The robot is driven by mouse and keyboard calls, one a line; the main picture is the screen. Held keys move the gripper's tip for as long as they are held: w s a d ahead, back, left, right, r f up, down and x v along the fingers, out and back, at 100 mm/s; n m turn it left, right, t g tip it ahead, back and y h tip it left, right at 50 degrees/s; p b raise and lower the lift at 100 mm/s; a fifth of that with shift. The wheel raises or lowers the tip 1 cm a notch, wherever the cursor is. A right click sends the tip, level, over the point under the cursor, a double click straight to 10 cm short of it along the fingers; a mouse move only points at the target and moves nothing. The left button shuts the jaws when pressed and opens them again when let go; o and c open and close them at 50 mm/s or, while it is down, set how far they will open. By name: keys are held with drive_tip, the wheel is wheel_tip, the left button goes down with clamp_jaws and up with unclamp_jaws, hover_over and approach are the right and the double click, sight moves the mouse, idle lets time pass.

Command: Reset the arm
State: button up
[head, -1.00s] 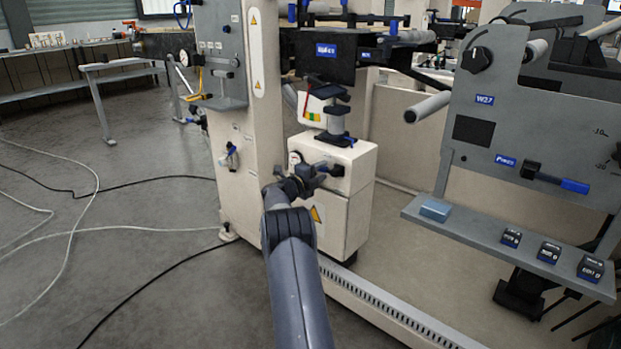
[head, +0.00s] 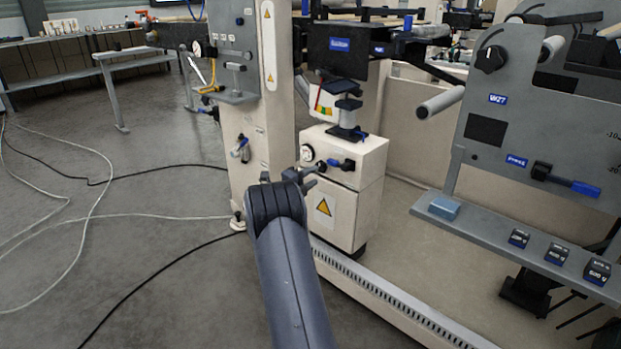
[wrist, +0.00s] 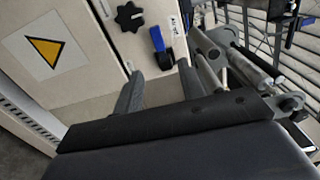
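My gripper (wrist: 160,92) shows in the wrist view with its two fingers spread apart and nothing between them. In the head view my arm reaches up from the bottom centre, and the gripper is mostly hidden behind my own wrist. It is in front of a cream machine box (head: 357,163) with a yellow warning triangle (head: 323,207). In the wrist view, a blue-handled lever (wrist: 158,42) and a black star knob (wrist: 129,17) on that box lie beyond the fingers, apart from them.
A grey panel marked W27 (head: 540,125) stands at the right, above a shelf (head: 480,232) holding a light blue block (head: 444,208) and several small dark blocks. A slotted rail (head: 385,302) runs along the floor. Cables (head: 90,215) lie on open floor at the left.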

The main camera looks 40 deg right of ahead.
sight(333, 165)
drive_tip(key=shift+d, duration=0.1)
idle(0.3)
drive_tip(key=d+b, duration=0.1)
drive_tip(key=d, duration=0.2)
drive_tip(key=d+b, duration=0.1)
drive_tip(key=d, duration=0.3)
drive_tip(key=w+d, duration=0.1)
drive_tip(key=d, duration=0.2)
drive_tip(key=shift+d+b, duration=0.3)
drive_tip(key=shift+b, duration=0.1)
drive_tip(key=shift+a, duration=0.1)
